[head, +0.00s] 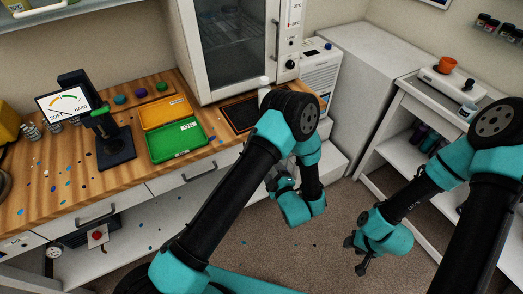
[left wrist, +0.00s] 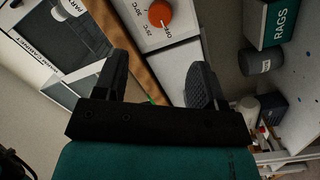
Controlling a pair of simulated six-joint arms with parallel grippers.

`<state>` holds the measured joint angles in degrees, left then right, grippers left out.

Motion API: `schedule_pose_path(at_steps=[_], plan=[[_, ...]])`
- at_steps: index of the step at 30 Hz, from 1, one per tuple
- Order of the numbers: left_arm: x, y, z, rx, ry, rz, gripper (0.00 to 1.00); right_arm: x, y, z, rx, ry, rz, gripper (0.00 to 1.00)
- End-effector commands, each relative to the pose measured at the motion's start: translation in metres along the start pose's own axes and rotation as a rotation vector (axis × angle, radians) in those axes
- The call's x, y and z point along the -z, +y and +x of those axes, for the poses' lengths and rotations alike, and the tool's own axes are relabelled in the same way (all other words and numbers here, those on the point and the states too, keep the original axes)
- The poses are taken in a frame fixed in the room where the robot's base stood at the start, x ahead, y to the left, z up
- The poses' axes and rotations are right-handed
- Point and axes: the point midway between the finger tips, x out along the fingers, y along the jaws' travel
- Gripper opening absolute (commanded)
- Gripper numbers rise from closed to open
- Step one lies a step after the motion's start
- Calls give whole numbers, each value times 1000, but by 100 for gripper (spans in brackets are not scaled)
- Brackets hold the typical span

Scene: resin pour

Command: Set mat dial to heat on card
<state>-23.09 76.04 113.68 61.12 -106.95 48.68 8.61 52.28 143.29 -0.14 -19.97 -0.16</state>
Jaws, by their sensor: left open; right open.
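The orange dial (left wrist: 160,13) sits on a white panel marked OFF, 25°C and 30°C, at the top of the left wrist view. Which mark it points to I cannot tell. My left gripper (left wrist: 158,80) is open and empty, its fingers short of the dial. A dark mat (head: 240,113) lies on the bench's right end, partly behind my left arm. My right gripper (head: 360,256) is open and empty over the floor.
The glass-door cabinet (head: 236,45) stands behind the mat. Green (head: 178,138) and orange (head: 166,110) trays and a gauge stand (head: 112,140) are on the wooden bench. A white trolley (head: 430,95) stands at right. The carpet between is mostly clear.

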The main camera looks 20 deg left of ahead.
Motion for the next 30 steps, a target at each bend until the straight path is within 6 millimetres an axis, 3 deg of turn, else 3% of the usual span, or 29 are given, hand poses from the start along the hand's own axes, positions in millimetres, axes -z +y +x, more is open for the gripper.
schedule_pose_path(at_steps=[18, 30], plan=[[0, -1, 101, 2, 2, -1, 64, 0, 0, 0, 0, 0, 0, 43], [0, 0, 115, 0, 0, 1, 64, 0, 0, 0, 0, 0, 0, 43]])
